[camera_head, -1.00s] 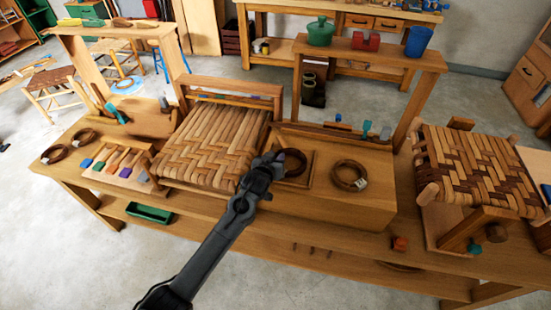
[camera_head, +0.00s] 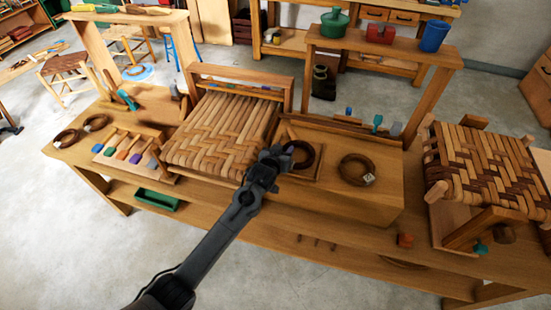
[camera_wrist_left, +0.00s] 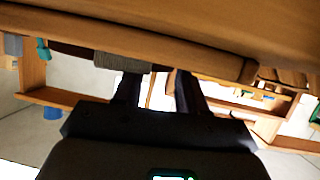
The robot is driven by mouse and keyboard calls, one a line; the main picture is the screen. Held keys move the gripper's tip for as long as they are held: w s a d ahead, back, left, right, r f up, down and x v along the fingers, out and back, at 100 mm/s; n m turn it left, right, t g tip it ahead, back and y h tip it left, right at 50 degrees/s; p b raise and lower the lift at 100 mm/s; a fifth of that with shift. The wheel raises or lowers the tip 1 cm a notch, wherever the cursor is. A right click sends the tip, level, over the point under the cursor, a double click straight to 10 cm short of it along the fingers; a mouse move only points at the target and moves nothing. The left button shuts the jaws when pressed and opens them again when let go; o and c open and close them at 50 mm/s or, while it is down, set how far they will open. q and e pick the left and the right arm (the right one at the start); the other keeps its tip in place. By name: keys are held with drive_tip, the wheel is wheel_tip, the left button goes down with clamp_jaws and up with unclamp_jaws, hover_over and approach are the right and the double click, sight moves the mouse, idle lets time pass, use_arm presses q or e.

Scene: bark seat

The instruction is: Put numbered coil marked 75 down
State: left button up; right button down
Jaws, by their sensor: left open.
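A dark brown coil (camera_head: 303,155) is at a small square wooden board (camera_head: 316,178) on the raised bench block. My left gripper (camera_head: 281,156) is open at the coil's left side and hides part of its rim. I cannot tell whether the fingers touch it. A second brown coil (camera_head: 345,162) with a white tag lies flat to the right. Two more coils (camera_head: 67,137) lie at the bench's left end. I cannot read the numbers. My right gripper is out of view.
A shelf (camera_head: 385,48) with a green pot (camera_head: 334,22) stands behind. Another woven seat (camera_head: 490,165) is at right. The block's front right is clear.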

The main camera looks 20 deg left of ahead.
use_arm(q)
drive_tip(key=p+v, duration=0.2)
drive_tip(key=v, duration=0.9)
drive_tip(key=s+f+m+g, duration=0.1)
drive_tip(key=s+f+g, duration=0.1)
drive_tip(key=s, duration=0.9)
drive_tip(key=s+f+m+g, duration=0.1)
drive_tip(key=s+f+g, duration=0.2)
drive_tip(key=s, duration=0.9)
drive_tip(key=s+f+m+g, duration=0.1)
drive_tip(key=s+g, duration=0.3)
drive_tip(key=s, duration=0.7)
drive_tip(key=shift+s+a+f+g, duration=0.25)
drive_tip(key=shift+a+f+g, duration=0.15)
drive_tip(key=shift+f, duration=0.4)
wheel_tip(320, 180, up, 29)
drive_tip(key=p, duration=2.8)
drive_tip(key=shift+p, duration=0.4)
